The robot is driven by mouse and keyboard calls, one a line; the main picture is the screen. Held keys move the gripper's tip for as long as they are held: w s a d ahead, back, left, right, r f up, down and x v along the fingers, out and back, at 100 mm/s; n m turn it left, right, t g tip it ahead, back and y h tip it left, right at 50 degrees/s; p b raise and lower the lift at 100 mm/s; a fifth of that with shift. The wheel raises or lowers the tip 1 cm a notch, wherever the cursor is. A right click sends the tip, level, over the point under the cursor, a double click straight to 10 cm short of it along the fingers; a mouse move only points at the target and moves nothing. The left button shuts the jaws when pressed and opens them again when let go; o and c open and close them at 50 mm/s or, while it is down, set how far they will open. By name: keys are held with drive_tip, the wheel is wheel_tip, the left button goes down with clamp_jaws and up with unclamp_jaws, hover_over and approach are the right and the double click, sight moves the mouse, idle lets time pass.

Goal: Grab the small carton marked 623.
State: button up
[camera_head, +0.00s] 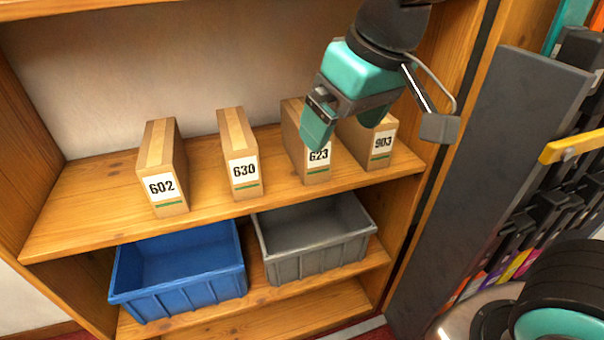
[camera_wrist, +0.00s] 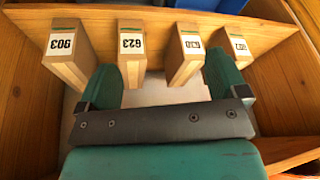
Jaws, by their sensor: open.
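The small carton marked 623 (camera_head: 318,171) stands upright on the upper shelf, third from the left, its label facing out. My gripper (camera_head: 342,138) is above and in front of it and hides part of its top and label. In the wrist view, the 623 carton (camera_wrist: 132,50) shows upside down beyond the left finger. My gripper (camera_wrist: 162,66) is open there, with nothing between its fingers. I cannot tell from the pictures whether a finger touches any carton.
Cartons 602 (camera_head: 163,175) and 630 (camera_head: 242,160) stand left of 623; carton 903 (camera_head: 381,150) stands close on its right. A blue bin (camera_head: 190,290) and a grey bin (camera_head: 318,258) sit on the shelf below. A dark panel (camera_head: 480,170) stands right of the shelf.

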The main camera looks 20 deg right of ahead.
drive_tip(key=w+d+f+m+t+h+b, duration=0.25)
drive_tip(key=w+f+b, duration=0.45)
drive_tip(key=b, duration=0.4)
drive_tip(key=shift+m+y, duration=0.25)
drive_tip(key=shift+m, duration=0.5)
drive_tip(key=w+b, duration=0.1)
drive_tip(key=w, duration=0.2)
drive_tip(key=w+b, duration=0.1)
drive_tip(key=w, duration=0.2)
drive_tip(key=w+f+b, duration=0.1)
drive_tip(key=w, duration=0.1)
drive_tip(key=shift+w+a, duration=0.25)
drive_tip(key=shift+w, duration=0.15)
drive_tip(key=w, duration=0.3)
drive_tip(key=shift+w+f, duration=0.15)
drive_tip(key=shift+w, duration=0.15)
drive_tip(key=shift+b+x, duration=0.55)
drive_tip(key=shift+x, duration=0.25)
drive_tip(key=shift+w+f, duration=0.1)
drive_tip(key=shift+f, duration=0.35)
drive_tip(key=shift+f, duration=0.2)
drive_tip(key=shift+c, duration=0.2)
